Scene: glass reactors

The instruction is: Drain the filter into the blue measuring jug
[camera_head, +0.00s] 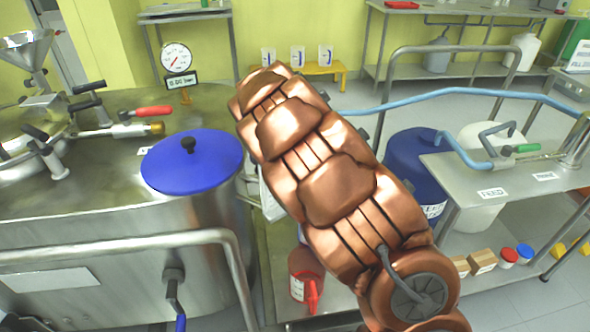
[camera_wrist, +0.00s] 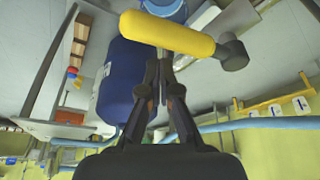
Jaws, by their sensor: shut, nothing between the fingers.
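In the wrist view my gripper (camera_wrist: 166,62) is shut and empty. Its fingertips are close to a thick yellow handle (camera_wrist: 166,33) with a dark grey knob-like end (camera_wrist: 232,52); I cannot tell if they touch it. Beyond the handle, a light blue round rim (camera_wrist: 168,10) shows at the top edge, possibly the blue measuring jug, mostly cut off. In the head view my copper arm hides the gripper and the area around it. A large steel vessel (camera_head: 110,240) with a blue lid (camera_head: 190,165) stands at left; I cannot tell if it is the filter.
A red jug (camera_head: 303,272) stands low beside my arm. A dark blue drum (camera_head: 415,165), also in the wrist view (camera_wrist: 122,80), and a steel bench (camera_head: 500,175) are at right. A light blue hose (camera_head: 440,96) crosses behind. A metal rail (camera_head: 120,250) runs in front of the vessel.

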